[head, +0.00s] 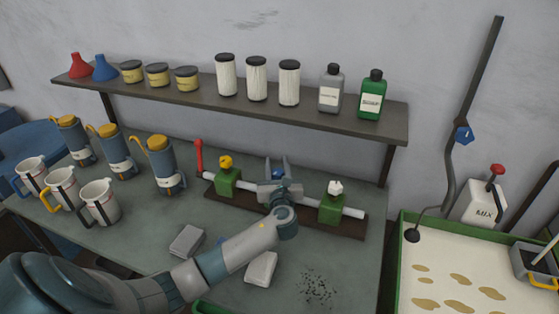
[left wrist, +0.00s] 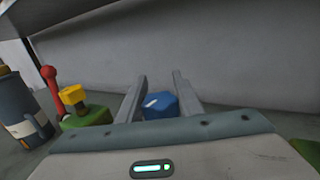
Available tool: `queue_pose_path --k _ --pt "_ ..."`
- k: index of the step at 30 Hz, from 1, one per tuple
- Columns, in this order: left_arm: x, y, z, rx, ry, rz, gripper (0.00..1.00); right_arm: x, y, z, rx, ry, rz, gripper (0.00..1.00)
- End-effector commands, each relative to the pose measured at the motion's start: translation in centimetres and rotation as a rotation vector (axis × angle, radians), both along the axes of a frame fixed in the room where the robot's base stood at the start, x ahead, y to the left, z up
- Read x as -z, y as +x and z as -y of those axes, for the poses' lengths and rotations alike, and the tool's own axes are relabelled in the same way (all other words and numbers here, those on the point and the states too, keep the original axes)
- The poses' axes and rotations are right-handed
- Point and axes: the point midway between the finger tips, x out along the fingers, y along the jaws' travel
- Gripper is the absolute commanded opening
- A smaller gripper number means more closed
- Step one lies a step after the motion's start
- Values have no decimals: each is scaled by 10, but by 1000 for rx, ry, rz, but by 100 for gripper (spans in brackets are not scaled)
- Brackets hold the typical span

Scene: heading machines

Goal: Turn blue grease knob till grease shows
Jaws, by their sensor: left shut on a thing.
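The blue grease knob (head: 277,174) shows between the fingers of my left gripper (head: 278,161), at the middle of a bar fixture (head: 254,190) on the bench. In the left wrist view, the blue knob (left wrist: 160,106) has a white mark on top and sits between the two grey fingers of my left gripper (left wrist: 158,90). My left gripper is shut on it. The knob's block is hidden behind the gripper. No grease can be made out around the knob. My right gripper is not in view.
A yellow knob (head: 226,161) and a white knob (head: 335,187) sit on green blocks either side. A red lever (head: 199,157) stands at the left end. Jugs (head: 167,168) and mugs (head: 99,203) stand left. A shelf (head: 240,105) with several containers hangs behind.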

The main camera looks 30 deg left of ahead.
Motion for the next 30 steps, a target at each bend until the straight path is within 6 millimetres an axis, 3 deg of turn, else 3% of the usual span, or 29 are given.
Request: queue_pose_path --k 9,23,24,26,30 --pt "-1 -3 -4 -131 0 1 10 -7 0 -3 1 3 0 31" --pt "-1 -3 -5 -148 1 3 10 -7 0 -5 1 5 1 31" --pt "-1 -3 -5 -148 1 3 37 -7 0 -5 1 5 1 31" --pt "-1 -3 -5 -148 1 2 51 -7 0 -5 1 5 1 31" --pt "-1 -3 -5 -148 1 2 51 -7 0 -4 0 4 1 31"
